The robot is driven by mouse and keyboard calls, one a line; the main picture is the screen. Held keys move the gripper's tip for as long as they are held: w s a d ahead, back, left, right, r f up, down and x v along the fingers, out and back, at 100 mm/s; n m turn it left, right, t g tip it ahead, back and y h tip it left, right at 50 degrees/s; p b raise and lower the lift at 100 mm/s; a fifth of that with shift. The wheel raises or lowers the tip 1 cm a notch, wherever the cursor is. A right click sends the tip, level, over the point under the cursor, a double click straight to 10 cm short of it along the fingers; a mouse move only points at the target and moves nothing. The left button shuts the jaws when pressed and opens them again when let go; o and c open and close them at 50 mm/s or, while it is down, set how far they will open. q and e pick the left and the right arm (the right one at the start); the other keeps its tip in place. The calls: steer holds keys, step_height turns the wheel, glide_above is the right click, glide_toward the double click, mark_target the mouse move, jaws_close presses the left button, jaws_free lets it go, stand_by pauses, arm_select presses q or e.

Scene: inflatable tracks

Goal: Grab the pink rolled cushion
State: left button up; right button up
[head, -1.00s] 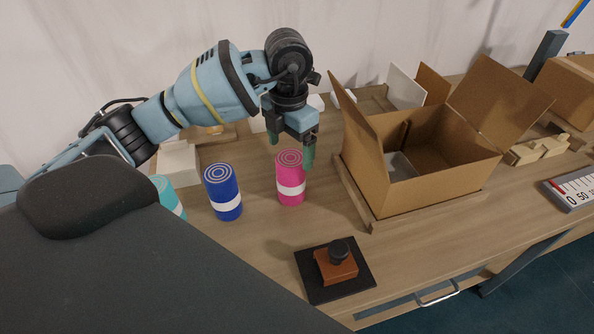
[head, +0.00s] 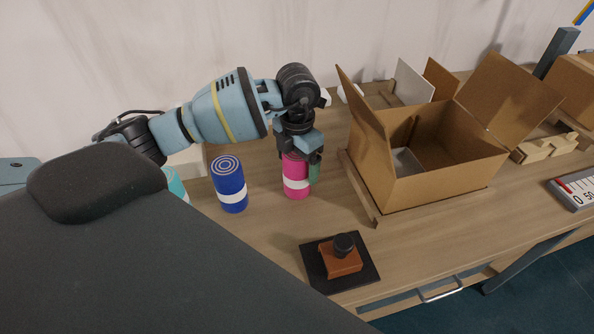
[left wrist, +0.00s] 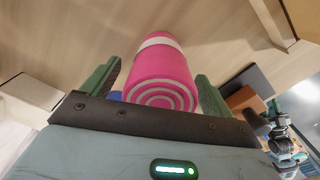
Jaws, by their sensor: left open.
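The pink rolled cushion (head: 296,178) stands upright on the table with a white band around it. My left gripper (head: 302,165) is open over its top, and part of the cushion's top is hidden by the gripper. In the left wrist view the pink cushion (left wrist: 162,72) lies between the two green fingers (left wrist: 158,92), with a visible gap to each side. My right gripper is not in view.
A blue roll (head: 228,184) stands to the left of the pink one, and a teal roll (head: 175,183) is partly hidden farther left. An open cardboard box (head: 440,180) stands close on the right. A black pad with a brown block (head: 341,262) lies in front.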

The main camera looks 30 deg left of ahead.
arm_select(q)
steer(key=c, duration=1.4)
steer(key=shift+r, duration=0.15)
step_height(320, 180, up, 10)
steer(key=shift+f, duration=0.1)
